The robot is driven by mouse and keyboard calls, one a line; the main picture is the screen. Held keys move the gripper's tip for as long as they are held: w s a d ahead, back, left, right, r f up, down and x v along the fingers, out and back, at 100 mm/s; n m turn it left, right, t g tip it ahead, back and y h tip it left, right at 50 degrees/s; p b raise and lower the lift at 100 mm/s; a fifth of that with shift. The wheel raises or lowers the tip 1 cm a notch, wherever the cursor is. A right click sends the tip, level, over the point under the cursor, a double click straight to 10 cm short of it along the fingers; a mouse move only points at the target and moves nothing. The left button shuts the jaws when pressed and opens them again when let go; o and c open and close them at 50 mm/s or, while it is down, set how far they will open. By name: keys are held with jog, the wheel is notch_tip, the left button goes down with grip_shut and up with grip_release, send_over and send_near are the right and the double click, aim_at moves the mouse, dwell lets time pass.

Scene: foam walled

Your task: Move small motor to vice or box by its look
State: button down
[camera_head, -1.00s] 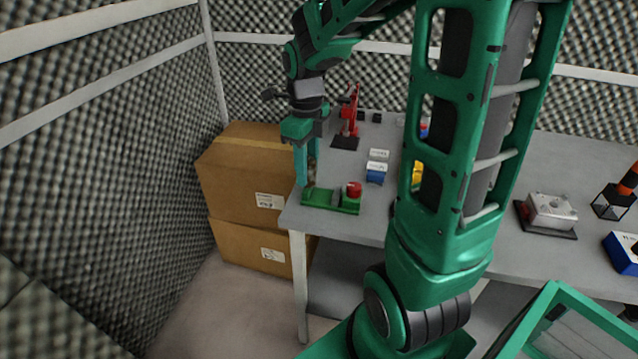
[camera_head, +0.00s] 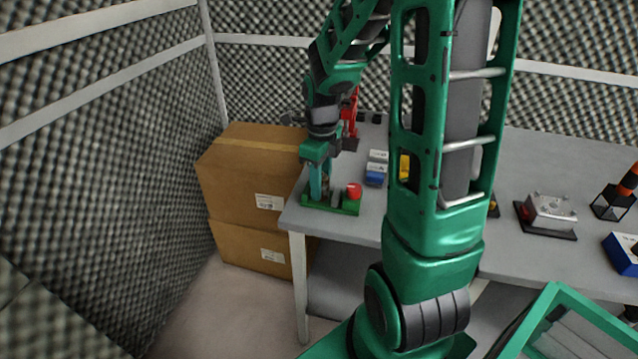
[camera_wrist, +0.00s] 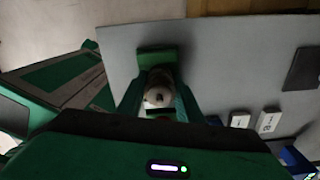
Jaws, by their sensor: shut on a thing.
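A green vice (camera_head: 345,208) with a red knob (camera_head: 354,190) stands at the table's front left corner. My gripper (camera_head: 321,188) points down over the vice's left part. Its fingers are shut on the small motor, which is mostly hidden in the head view. In the wrist view the motor (camera_wrist: 158,92) shows a pale round end between my gripper's fingers (camera_wrist: 158,98). A green vice block (camera_wrist: 157,60) lies just beyond it. The motor is low at the vice's gap; I cannot tell whether it touches the jaws or floor.
Two stacked cardboard boxes (camera_head: 250,180) stand left of the grey table (camera_head: 300,218). Small white and blue blocks (camera_head: 375,172) and a red stand (camera_head: 350,118) are behind the vice. A metal part on a dark base (camera_head: 550,211) sits farther right.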

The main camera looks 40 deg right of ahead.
jog(key=shift+f, duration=0.1)
jog(key=c, duration=1.3)
grip_release()
jog(key=shift+o, duration=0.2)
notch_tip(320, 180, up, 12)
jog(key=shift+f, duration=0.2)
jog(key=shift+s+r, duration=0.1)
jog(key=shift+r, duration=0.25)
jog(key=s+f+n, duration=0.2)
jog(key=s+n, duration=1.8)
jog(key=n, duration=0.4)
jog(key=shift+s+a+f+n, duration=0.2)
jog(key=shift+s+f+n, duration=0.1)
jog(key=shift+s, duration=0.05)
